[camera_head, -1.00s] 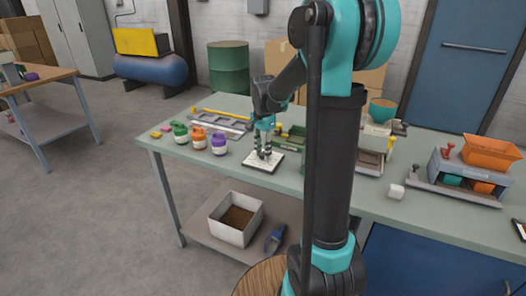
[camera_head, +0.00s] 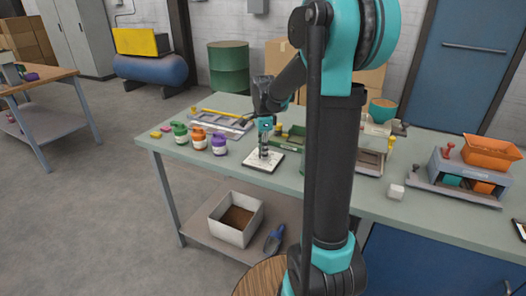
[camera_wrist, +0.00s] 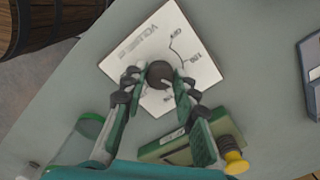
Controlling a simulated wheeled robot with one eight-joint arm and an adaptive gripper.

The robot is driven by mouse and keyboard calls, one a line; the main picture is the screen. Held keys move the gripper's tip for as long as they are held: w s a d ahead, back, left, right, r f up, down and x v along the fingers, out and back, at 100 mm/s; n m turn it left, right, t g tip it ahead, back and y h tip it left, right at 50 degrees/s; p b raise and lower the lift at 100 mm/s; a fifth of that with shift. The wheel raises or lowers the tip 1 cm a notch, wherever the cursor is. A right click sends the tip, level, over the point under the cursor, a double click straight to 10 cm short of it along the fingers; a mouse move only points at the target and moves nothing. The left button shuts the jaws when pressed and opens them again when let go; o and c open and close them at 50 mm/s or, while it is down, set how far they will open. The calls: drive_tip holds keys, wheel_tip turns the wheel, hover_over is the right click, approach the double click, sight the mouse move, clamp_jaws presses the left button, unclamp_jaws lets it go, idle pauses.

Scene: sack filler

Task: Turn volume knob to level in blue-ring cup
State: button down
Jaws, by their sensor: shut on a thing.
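A white dial panel (camera_wrist: 137,32) lettered "VOLUME" lies flat on the bench, with a curved scale and marks including "150" and "OFF". It also shows in the head view (camera_head: 254,164). A round dark volume knob (camera_wrist: 159,72) stands at its middle. My gripper (camera_wrist: 158,80) points down with one finger on each side of the knob, shut on it. The same gripper shows in the head view (camera_head: 264,155) over the panel. The knob's exact setting is hard to read. I cannot make out a blue-ring cup.
Green (camera_head: 179,131), orange (camera_head: 198,137) and purple (camera_head: 219,143) jars stand left of the panel. A machine with an orange hopper (camera_head: 490,152) stands at the right. The bench front is clear.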

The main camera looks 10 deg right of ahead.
idle(0.3)
drive_tip(key=c, duration=1.2)
unclamp_jaws()
drive_tip(key=shift+o, duration=0.2)
drive_tip(key=shift+r, duration=0.1)
wheel_tip(320, 180, up, 12)
